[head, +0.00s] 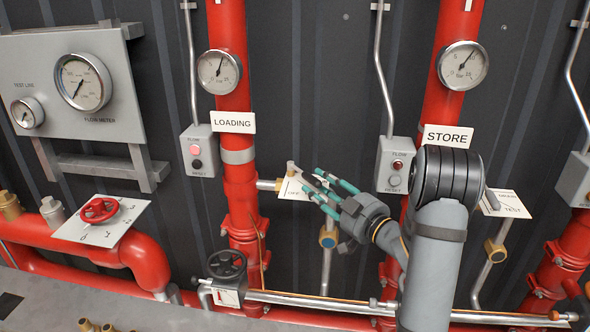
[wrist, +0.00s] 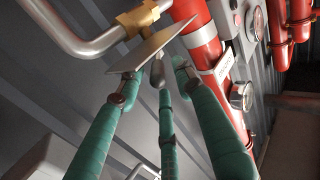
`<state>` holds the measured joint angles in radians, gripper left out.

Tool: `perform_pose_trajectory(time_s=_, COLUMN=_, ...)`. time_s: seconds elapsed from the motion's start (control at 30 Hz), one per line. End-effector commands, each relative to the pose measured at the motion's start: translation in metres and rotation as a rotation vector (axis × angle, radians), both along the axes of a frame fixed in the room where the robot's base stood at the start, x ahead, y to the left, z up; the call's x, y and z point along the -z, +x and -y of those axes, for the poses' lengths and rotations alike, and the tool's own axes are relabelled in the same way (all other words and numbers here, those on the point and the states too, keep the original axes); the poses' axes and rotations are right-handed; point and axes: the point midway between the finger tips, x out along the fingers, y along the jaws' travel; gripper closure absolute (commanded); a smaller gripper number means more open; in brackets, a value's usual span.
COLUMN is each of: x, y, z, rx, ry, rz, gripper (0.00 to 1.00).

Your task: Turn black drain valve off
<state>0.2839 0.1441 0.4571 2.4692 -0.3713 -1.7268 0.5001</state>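The black drain valve is a black handwheel (head: 227,265) at the lower middle of the head view, on a pipe beside a small white label plate (head: 226,297). My gripper (head: 322,187) has green fingers and is up and to the right of the black wheel, well apart from it. Its fingertips are near a white plate (head: 292,188) with a small lever under the LOADING sign. In the wrist view my gripper (wrist: 155,75) shows spread green fingers close to the plate's edge (wrist: 152,50); exact contact cannot be told. The black wheel is not recognisable there.
A red handwheel (head: 100,210) sits on a dial plate at left. A silver horizontal pipe (head: 310,299) runs right of the black wheel. Red risers (head: 240,190) stand close on both sides.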

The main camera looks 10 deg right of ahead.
Motion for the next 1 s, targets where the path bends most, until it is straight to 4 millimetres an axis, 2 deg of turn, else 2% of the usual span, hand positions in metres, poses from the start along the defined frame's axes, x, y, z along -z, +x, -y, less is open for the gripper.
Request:
perform_pose_trajectory(time_s=0.2, x=-0.004, y=0.037, z=-0.02, rx=-0.003, ry=0.0, rz=-0.002, gripper=0.64)
perform_pose_trajectory(time_s=0.43, x=-0.002, y=0.068, z=-0.033, rx=0.0, ry=0.0, rz=-0.001, gripper=0.64)
perform_pose_trajectory(time_s=0.6, x=0.0, y=0.075, z=-0.037, rx=0.001, ry=0.001, rz=-0.001, gripper=0.64)
perform_pose_trajectory(time_s=0.83, x=0.0, y=0.075, z=-0.037, rx=0.001, ry=0.001, rz=-0.001, gripper=0.64)
perform_pose_trajectory(time_s=1.0, x=0.0, y=0.075, z=-0.037, rx=0.001, ry=0.001, rz=-0.001, gripper=0.73)
